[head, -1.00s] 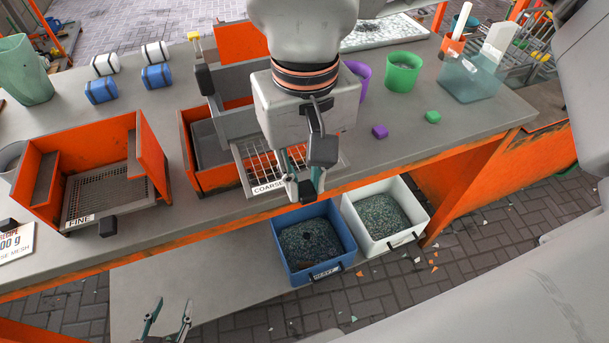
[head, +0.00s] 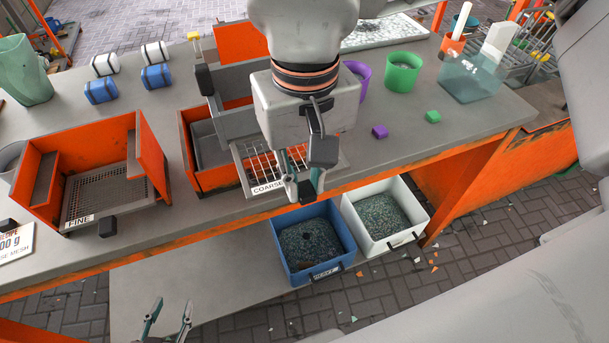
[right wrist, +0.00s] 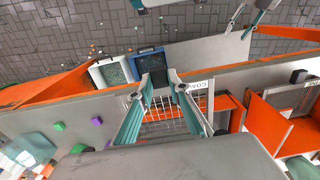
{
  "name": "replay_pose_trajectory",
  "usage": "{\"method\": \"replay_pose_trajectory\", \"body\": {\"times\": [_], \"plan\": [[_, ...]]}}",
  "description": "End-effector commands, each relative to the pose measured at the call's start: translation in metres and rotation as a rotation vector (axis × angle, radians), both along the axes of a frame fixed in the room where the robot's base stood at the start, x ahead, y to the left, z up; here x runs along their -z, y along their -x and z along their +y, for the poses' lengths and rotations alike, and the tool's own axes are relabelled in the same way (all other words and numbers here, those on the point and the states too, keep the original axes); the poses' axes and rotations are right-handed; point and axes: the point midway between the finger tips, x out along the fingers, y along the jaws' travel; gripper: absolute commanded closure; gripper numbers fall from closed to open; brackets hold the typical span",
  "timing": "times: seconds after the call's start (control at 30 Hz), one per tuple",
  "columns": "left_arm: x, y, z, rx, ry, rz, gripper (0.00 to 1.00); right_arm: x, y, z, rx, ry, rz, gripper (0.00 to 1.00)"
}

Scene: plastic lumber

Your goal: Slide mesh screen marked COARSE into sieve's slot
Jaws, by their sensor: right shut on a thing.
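The mesh screen marked COARSE (head: 252,163) is a light wire grid with a white label along its edge. My right gripper (head: 305,188) is shut on it at its front edge, by the dark handle. In the right wrist view the screen (right wrist: 165,110) lies beyond the fingers. An orange sieve (head: 205,180) with a grey box stands just left of the screen. My right arm hides part of the sieve, and I cannot tell whether the screen's edge is in its slot. My left gripper (head: 167,318) is open and empty, low in front of the bench.
Another orange sieve (head: 150,155) holds the FINE screen (head: 110,190) at left. Blue (head: 315,268) and white (head: 400,228) bins of granules stand below the bench edge. Purple (head: 380,132) and green (head: 433,116) blocks and a green cup (head: 402,72) are at right.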

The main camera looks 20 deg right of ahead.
Motion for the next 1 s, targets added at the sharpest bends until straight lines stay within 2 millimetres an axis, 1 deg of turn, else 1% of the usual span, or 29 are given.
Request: {"method": "replay_pose_trajectory", "body": {"times": [1.0], "plan": [[0.003,0.001,0.000,0.000,0.000,0.004,0.60,0.000,-0.021,0.001,0.001,0.000,0.000,1.00]]}}
